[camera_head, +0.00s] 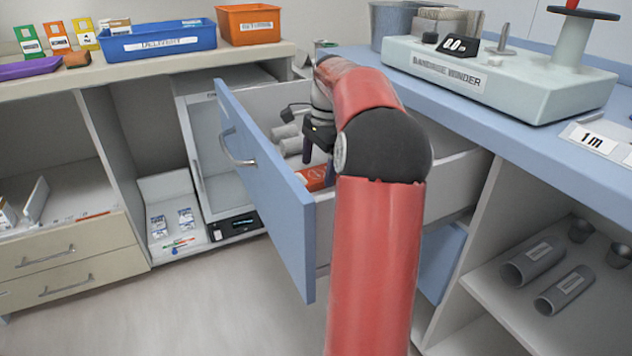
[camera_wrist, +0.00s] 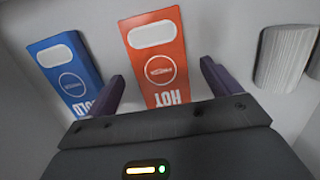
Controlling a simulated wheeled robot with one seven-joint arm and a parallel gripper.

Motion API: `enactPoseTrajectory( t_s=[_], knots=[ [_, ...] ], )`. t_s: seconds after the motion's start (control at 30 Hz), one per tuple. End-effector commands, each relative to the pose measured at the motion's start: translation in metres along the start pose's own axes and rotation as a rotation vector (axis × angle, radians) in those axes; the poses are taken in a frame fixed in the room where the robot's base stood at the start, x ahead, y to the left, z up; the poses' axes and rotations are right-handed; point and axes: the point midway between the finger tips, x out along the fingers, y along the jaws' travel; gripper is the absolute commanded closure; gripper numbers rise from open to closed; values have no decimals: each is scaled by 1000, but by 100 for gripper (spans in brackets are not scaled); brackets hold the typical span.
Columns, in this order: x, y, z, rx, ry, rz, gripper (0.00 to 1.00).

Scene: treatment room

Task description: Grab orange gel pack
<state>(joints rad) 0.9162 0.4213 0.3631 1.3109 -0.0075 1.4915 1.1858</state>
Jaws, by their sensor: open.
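The orange gel pack (camera_wrist: 157,55), printed "HOT", lies in the open drawer, upside down in the wrist view. Part of it shows in the head view (camera_head: 313,179), partly hidden by my arm and the drawer front. My gripper (camera_wrist: 162,80) is open and empty, its two dark fingers on either side of the lower part of the pack in the wrist view. I cannot tell whether they touch it or how far above it they are. In the head view the gripper (camera_head: 318,150) points down into the drawer.
A blue "COLD" pack (camera_wrist: 68,72) lies just left of the orange one. White rolls (camera_wrist: 284,55) lie to the right. The drawer's blue front (camera_head: 262,185) stands pulled out beside my arm. The counter (camera_head: 480,120) with a bandage winder (camera_head: 490,80) is at the right.

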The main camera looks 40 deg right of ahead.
Motion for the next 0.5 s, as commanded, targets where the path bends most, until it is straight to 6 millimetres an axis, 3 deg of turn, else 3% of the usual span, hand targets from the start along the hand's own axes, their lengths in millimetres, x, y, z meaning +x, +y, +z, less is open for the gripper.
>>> enactPoseTrajectory(
  t_s=[0.1, 0.37, 0.5],
  knots=[
    [14, 0, 0, -1, -1, 1, 11],
    [16, 0, 1, -1, 0, -1, 11],
    [16, 0, 1, -1, 0, -1, 27]
  ],
)
